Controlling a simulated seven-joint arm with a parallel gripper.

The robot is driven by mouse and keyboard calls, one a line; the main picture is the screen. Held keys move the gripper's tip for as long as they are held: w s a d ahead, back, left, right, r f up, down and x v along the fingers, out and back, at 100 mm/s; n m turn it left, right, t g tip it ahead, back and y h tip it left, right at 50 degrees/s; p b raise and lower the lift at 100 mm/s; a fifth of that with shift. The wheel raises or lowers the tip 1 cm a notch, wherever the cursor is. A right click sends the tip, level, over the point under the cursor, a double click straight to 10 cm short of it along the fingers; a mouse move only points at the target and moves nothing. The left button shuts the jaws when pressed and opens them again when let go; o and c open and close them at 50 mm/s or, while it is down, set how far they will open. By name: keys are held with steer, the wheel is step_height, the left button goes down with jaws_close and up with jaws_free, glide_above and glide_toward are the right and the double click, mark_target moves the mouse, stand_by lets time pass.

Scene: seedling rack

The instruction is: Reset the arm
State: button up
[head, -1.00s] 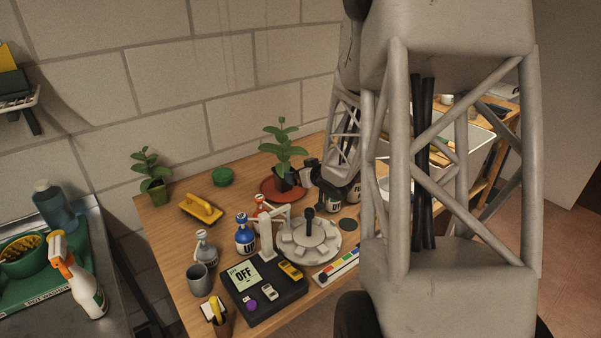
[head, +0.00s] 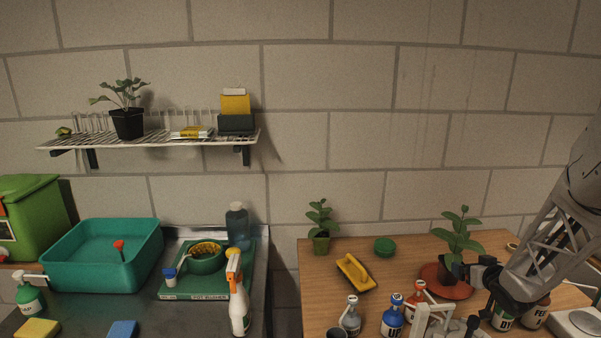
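My arm comes in from the right edge of the head view. My gripper (head: 478,268) is at its lower end, over the wooden table, right beside a leafy seedling (head: 459,232). The seedling stands upright in a dark pot on a red saucer (head: 433,275). The gripper's dark parts overlap the pot's right side, so I cannot tell whether the fingers touch it or are apart or closed.
At left are a teal basin (head: 100,258), a spray bottle (head: 238,300) and a wall shelf (head: 165,143).

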steer(key=s+a+r+m+g+h, duration=0.15)
steer(key=s+a+r, duration=0.25)
steer(key=a+r, duration=0.45)
steer(key=s+a+r+g+h, duration=0.2)
steer(key=s+a+r, duration=0.2)
steer(key=a+r, duration=0.4)
steer(key=s+a+r+n+g+y, duration=0.15)
steer(key=s+a+r, duration=0.25)
steer(key=s+a, duration=0.7)
steer(key=s+a+r+g+y, duration=0.2)
steer(key=s+a+r+g, duration=0.3)
steer(key=s, duration=1)
steer(key=s+a+x, duration=0.1)
steer(key=x, duration=0.9)
steer(key=shift+s+a+f+g, duration=0.15)
steer(key=shift+f+g, duration=0.25)
steer(key=shift+f, duration=0.1)
